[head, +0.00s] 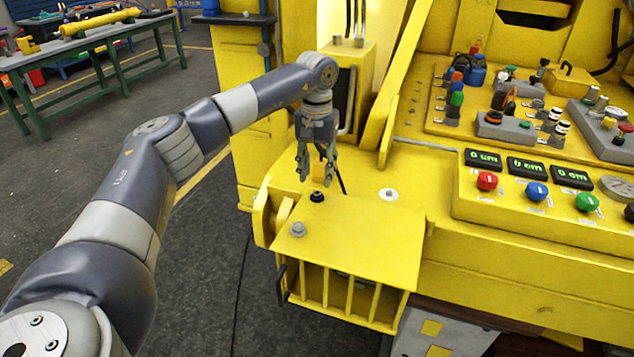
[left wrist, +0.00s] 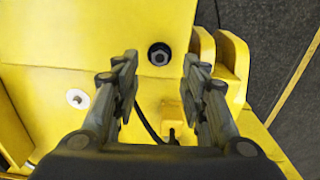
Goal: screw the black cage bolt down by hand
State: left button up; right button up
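The black cage bolt (head: 317,196) stands on the yellow plate (head: 350,232) of the machine's cage. In the left wrist view the black bolt (left wrist: 159,54) shows as a dark ring with a grey hexagonal middle, between the fingertips in the picture. My left gripper (head: 317,176) points down just above the bolt, its fingers apart. In the left wrist view the left gripper (left wrist: 160,62) is open with nothing between its fingers. The fingers look clear of the bolt. My right gripper is not in view.
A yellow upright box (head: 347,85) stands close behind the gripper. A control panel (head: 540,195) with coloured knobs is to the right. A dark cable hangs near the fingers.

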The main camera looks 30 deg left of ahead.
aim_at(317, 192)
pick_arm(q)
notch_tip(317, 192, up, 7)
jog(key=shift+r, duration=0.2)
dwell(0.6)
